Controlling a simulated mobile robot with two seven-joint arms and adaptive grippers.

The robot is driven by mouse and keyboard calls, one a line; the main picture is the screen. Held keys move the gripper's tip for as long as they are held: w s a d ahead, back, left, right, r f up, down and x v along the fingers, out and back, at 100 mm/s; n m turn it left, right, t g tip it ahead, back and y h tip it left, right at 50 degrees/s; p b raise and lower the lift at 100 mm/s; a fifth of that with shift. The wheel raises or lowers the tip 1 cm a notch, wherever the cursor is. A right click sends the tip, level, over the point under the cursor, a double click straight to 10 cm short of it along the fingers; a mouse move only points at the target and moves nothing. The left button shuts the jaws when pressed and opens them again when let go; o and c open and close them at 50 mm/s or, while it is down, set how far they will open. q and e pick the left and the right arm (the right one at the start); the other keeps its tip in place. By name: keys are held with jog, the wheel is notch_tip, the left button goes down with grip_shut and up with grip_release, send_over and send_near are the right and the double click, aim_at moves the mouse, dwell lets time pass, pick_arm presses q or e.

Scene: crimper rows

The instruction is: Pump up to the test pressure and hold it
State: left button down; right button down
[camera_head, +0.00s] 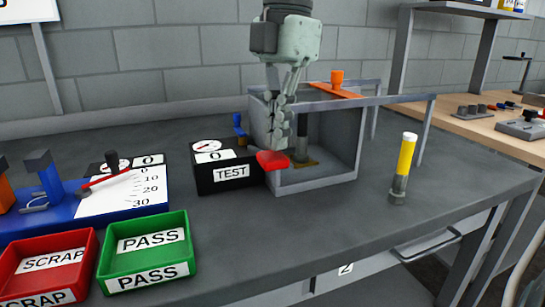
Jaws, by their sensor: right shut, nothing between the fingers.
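The black test unit (232,183) with a TEST label stands mid-bench, with a round white gauge (206,146) and a "0" display on top. A red pad or handle (272,161) sticks out at its right side. My right gripper (275,142) is shut and empty, pointing down just above the red pad. I cannot tell whether it touches it. A grey-framed open box (318,184) stands behind and to the right, with a dark upright part inside and an orange knob (337,78) on top. The gauge needle is too small to read. My left gripper is not in view.
A green PASS tray (149,277) and a red SCRAP tray (90,262) sit front left. A blue fixture with a white scale (122,191) lies behind them. A yellow-topped cylinder (405,160) stands upright at right. The front middle of the bench is clear.

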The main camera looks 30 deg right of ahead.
aim_at(278, 153)
jog(key=shift+f, duration=0.1)
dwell(0.3)
notch_tip(278, 153, down, 4)
jog(key=b, duration=0.3)
jog(key=shift+f+b, duration=0.2)
jog(key=shift+b, duration=0.2)
